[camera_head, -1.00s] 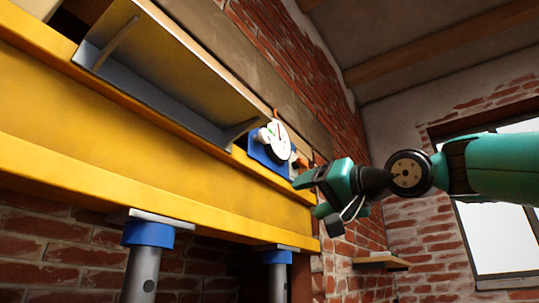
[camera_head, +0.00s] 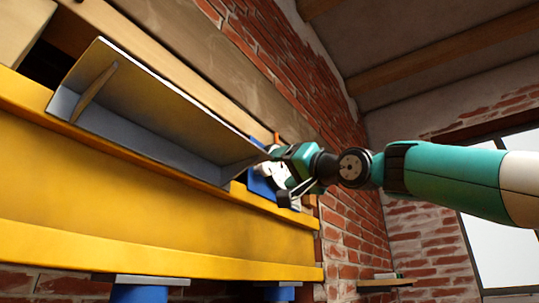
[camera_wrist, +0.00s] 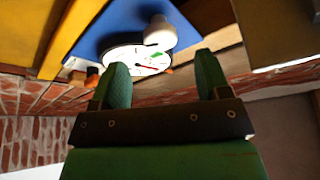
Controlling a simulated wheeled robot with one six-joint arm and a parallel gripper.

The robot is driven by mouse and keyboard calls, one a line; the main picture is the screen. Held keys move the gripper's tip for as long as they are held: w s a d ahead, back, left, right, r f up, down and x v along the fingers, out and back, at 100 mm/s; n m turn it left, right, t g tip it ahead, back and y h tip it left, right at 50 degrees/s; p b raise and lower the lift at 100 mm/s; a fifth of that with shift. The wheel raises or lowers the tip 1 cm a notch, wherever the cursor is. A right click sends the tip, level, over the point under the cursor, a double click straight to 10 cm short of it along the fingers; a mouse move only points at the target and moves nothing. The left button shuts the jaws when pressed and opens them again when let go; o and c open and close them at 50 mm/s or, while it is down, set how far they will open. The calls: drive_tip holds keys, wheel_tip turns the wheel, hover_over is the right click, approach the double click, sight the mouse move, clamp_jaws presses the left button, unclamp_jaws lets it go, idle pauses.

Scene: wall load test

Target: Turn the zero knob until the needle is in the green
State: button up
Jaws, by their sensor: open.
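The gauge has a blue body (camera_wrist: 112,22) and a round white dial (camera_wrist: 124,57), seen close in the wrist view. A red needle (camera_wrist: 150,68) and a green patch (camera_wrist: 155,56) show on the dial; the needle appears to lie just beside the green. A white round knob (camera_wrist: 160,32) stands out at the dial's edge and hides part of it. My gripper (camera_wrist: 163,75) is open and empty, its two fingers apart in front of the gauge, with the knob beyond the gap. In the head view, my gripper (camera_head: 277,174) covers most of the gauge (camera_head: 261,186).
A yellow beam (camera_head: 120,200) runs below the gauge. A grey angled metal plate (camera_head: 150,110) lies along it to the left, ending close to my gripper. A brick wall (camera_head: 320,105) stands behind. An orange part (camera_wrist: 92,76) sits beside the dial.

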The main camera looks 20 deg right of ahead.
sight(267, 168)
drive_tip(key=p+x, duration=0.2)
drive_tip(key=x, duration=0.2)
drive_tip(key=shift+w+a+r, duration=0.1)
drive_tip(key=shift+r, duration=0.15)
drive_tip(key=shift+w+a+p, duration=0.2)
drive_tip(key=shift+w+p, duration=0.15)
drive_tip(key=shift+w, duration=0.1)
